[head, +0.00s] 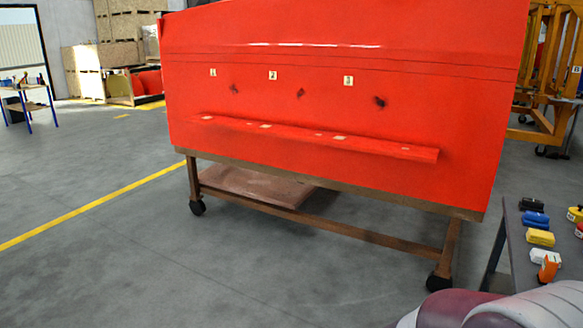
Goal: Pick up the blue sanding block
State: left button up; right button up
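The blue sanding block (536,220) lies on a dark grey table (517,258) at the right edge of the head view. It sits between a black block (531,204) behind it and a yellow block (540,237) in front of it. Neither of my grippers shows in this view. A rounded maroon and grey part of my own arm shows at the bottom right, in front of the table, and nothing is seen held.
A white block (545,256) and an orange item (548,269) lie nearer on the table. A large red nosecone panel (340,110) on a wheeled frame (330,226) stands left of the table. The floor (130,260) at left is clear.

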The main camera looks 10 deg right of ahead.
aim_at(537, 220)
jog(key=i+l+z, duration=0.1)
jog(key=i+z, duration=0.3)
jog(key=i, duration=0.15)
jog(key=i+z, duration=0.35)
jog(key=i, duration=0.2)
jog(key=i+j+z, duration=0.25)
jog(key=i+z, duration=0.15)
jog(key=i, duration=0.15)
